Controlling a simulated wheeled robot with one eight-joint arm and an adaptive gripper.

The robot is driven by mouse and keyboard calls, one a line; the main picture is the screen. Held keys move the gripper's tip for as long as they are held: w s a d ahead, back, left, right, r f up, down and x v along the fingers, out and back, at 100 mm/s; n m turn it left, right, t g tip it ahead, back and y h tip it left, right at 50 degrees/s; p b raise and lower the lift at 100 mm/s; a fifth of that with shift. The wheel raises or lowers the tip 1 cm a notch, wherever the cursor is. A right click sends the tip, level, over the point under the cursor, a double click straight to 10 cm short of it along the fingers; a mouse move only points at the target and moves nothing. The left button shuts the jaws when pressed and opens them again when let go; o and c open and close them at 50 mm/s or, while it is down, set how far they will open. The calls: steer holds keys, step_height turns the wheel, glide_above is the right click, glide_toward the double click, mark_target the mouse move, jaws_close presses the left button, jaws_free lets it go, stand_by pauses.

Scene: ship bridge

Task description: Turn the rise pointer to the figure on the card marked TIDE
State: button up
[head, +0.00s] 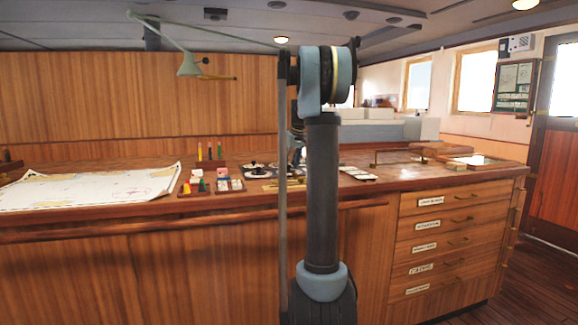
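A pale instrument plate with a dark knob (257,167) lies on the wooden counter just left of my arm. It may carry the rise pointer, but no pointer or figures can be made out. Several white cards (358,173) lie on the counter right of my arm, and small cards (229,184) sit in a tray to the left. The writing is too small to read, so I cannot tell which is marked TIDE. My arm stands upright in front of the counter's middle and hides part of it. My gripper (296,153) is mostly hidden behind the arm, seemingly over the counter.
A chart (90,188) covers the counter's left. Coloured pencils (209,152) stand at the back. A wooden rail (180,223) runs along the front. Labelled drawers (440,240) are below right. A green lamp (189,66) hangs above. The floor at right is clear.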

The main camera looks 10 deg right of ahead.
steer(key=shift+c, duration=0.6)
jaws_close()
steer(key=shift+m, duration=0.3)
steer(key=m, duration=0.1)
steer(key=m+h, duration=0.1)
steer(key=m, duration=0.1)
steer(key=shift+a+h, duration=0.2)
steer(key=shift+h, duration=0.1)
steer(key=shift+a+m+h, duration=0.15)
steer(key=shift+m+h, duration=0.55)
steer(key=shift+m, duration=1.3)
